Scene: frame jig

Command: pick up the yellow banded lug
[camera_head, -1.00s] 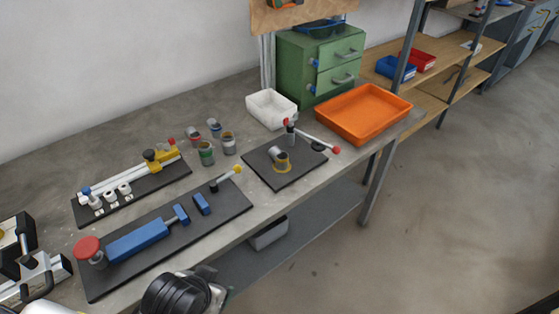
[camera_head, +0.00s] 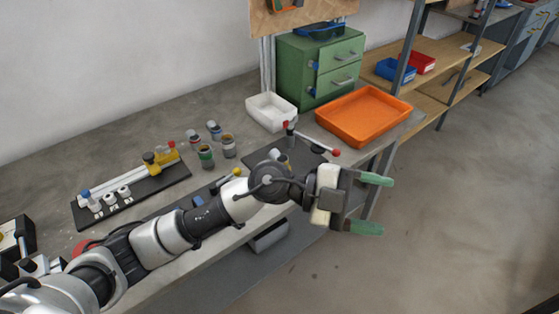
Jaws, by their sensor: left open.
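Several small grey cylindrical lugs with coloured bands stand in a cluster on the grey bench. The front right one (camera_head: 229,146) looks yellow-brown banded, though its band is small and hard to read. Beside it stand a green-banded lug (camera_head: 206,157), a red-banded lug (camera_head: 193,137) and a blue-banded lug (camera_head: 214,130). My left gripper (camera_head: 371,204) is open and empty, its green-tipped fingers pointing right, beyond the bench's front edge and well right of the lugs. My right gripper is not in view.
A black plate (camera_head: 262,154) with a red-knobbed lever is partly behind my left arm. A white bin (camera_head: 271,112), an orange tray (camera_head: 363,115) and a green drawer cabinet (camera_head: 318,66) stand behind. A clamp fixture (camera_head: 132,185) lies left. Floor at right is clear.

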